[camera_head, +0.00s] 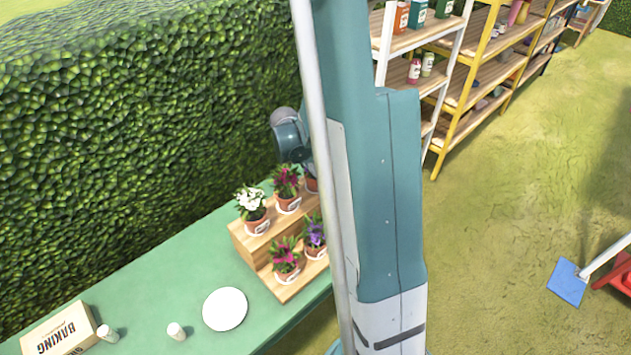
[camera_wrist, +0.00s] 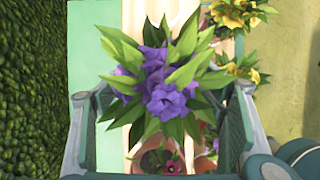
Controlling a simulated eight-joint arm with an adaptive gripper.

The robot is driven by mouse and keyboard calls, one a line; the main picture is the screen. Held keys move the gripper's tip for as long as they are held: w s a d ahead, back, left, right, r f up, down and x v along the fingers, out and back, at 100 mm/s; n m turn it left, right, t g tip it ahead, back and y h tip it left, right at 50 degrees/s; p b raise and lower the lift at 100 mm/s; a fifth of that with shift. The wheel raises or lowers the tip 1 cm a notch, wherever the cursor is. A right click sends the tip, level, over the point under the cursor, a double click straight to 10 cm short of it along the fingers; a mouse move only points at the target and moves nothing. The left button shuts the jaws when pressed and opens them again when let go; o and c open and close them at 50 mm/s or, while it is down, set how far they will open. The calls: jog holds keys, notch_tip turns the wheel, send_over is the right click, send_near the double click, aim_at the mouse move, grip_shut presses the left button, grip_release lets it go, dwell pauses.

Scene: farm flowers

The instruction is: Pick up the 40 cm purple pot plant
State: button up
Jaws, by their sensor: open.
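In the wrist view a purple-flowered plant (camera_wrist: 165,90) with long green leaves fills the middle, close to the camera. My gripper (camera_wrist: 162,100) is open, with one finger on each side of this plant; whether they touch its leaves is unclear. Its pot is hidden under the leaves. In the head view a purple pot plant (camera_head: 314,232) stands on the lower step of a wooden stand (camera_head: 262,243). Another pot (camera_head: 311,184) on the upper step is partly hidden by my arm. I cannot tell which of these the wrist view shows. My fingers are hidden in the head view.
White-flowered (camera_head: 252,204) and magenta plants (camera_head: 287,182) stand close by on the stand. Yellow flowers (camera_wrist: 240,65) are right of the gripper. A hedge (camera_head: 130,120) runs behind the green table (camera_head: 130,285). A plate (camera_head: 225,309) and a baking box (camera_head: 58,332) lie left.

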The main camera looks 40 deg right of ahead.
jog(key=shift+x, duration=0.95)
jog(key=c, duration=1.2)
jog(key=shift+r, duration=0.15)
jog(key=shift+r, duration=4.9)
